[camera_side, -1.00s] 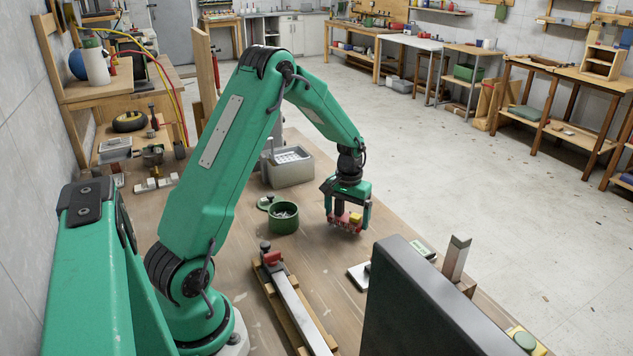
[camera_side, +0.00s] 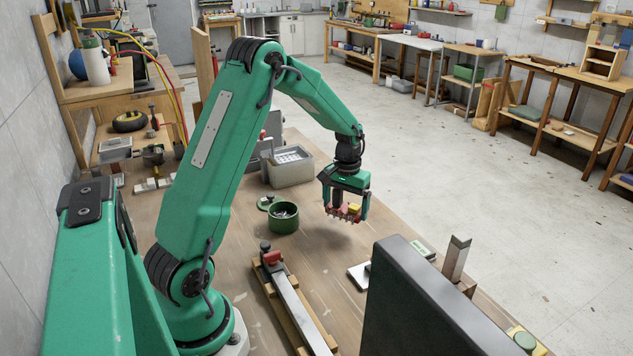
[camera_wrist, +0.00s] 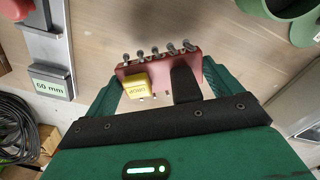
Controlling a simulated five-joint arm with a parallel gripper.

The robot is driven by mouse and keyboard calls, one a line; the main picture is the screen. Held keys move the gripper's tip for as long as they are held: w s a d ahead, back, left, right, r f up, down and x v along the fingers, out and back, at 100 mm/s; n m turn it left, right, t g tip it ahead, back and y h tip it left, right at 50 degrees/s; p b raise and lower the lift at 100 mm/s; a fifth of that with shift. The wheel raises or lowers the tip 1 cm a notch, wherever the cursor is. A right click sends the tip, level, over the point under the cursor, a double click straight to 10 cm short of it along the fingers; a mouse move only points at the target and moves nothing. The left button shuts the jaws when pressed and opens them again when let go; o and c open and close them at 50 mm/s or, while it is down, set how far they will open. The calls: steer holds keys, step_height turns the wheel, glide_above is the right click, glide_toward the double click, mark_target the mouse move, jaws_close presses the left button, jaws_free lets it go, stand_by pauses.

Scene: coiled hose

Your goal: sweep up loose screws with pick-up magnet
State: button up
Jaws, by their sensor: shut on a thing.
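My gripper (camera_side: 345,207) is shut on the red pick-up magnet (camera_side: 336,209) and holds it above the bench. The magnet (camera_wrist: 148,66) also shows in the wrist view, with a yellow block (camera_wrist: 137,87) on it. Several dark screws (camera_wrist: 155,52) cling in a row along its far edge. In the side view these screws (camera_side: 343,218) hang under the magnet, clear of the wood. A round green tin (camera_side: 284,220) stands on the bench to the left of my gripper, with grey bits inside. I see no loose screws on the bare bench below.
The tin's lid (camera_side: 268,202) lies beside it. A grey container (camera_side: 291,171) stands behind. A metal bar on wooden blocks (camera_side: 297,312) lies in front. A dark panel (camera_side: 425,300) hides the front right. A grey piece labelled 60 mm (camera_wrist: 50,84) shows in the wrist view.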

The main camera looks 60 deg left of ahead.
steer(key=shift+r, duration=1.4)
steer(key=shift+d, duration=0.1)
steer(key=d+r+m, duration=0.2)
steer(key=d+r, duration=0.1)
steer(key=d, duration=0.3)
steer(key=s+d+r+m, duration=0.1)
steer(key=d+r+m, duration=0.1)
steer(key=d+r, duration=0.2)
steer(key=s+d+r+m, duration=0.1)
steer(key=d+r, duration=0.3)
steer(key=d, duration=0.6)
steer(key=shift+m, duration=0.7)
steer(key=shift+a, duration=0.1)
